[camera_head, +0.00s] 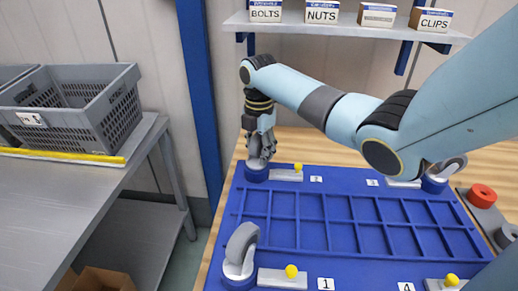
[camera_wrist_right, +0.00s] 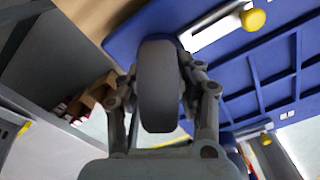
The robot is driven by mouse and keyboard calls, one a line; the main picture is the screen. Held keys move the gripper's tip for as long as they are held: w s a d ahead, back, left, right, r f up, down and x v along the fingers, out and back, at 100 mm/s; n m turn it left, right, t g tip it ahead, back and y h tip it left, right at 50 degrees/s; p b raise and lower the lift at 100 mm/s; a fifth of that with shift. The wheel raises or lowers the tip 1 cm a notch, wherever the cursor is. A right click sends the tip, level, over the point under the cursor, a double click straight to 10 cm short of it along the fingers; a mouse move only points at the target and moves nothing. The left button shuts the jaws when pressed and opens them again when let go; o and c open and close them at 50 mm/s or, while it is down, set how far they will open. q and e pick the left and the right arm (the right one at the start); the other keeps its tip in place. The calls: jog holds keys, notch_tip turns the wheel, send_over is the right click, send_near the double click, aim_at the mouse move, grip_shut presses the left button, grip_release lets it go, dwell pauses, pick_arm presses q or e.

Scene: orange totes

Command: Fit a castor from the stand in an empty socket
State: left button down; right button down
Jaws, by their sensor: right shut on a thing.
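My right gripper (camera_head: 262,150) points down over the far-left corner of the blue board (camera_head: 300,178), by label 2. It is shut on a castor; the grey wheel (camera_wrist_right: 158,85) sits between its fingers in the right wrist view. A round blue socket (camera_head: 256,172) lies directly below it; I cannot tell whether the castor is seated. A castor (camera_head: 241,252) stands upright in the near-left socket by label 1. Another castor (camera_head: 447,168) stands at the far right by label 3. The socket by label 4 is hidden. My left gripper is not in view.
Yellow-knobbed levers (camera_head: 284,277) lie beside the sockets. A dark stand (camera_head: 485,213) with a red ring (camera_head: 482,195) is at the right. A grey table (camera_head: 95,180) with a grey crate (camera_head: 85,105) is at the left. A shelf (camera_head: 345,28) with boxes hangs behind.

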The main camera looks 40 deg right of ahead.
jog(key=shift+f, duration=0.15)
jog(key=c, duration=0.8)
grip_release()
notch_tip(320, 180, up, 12)
jog(key=shift+f, duration=0.1)
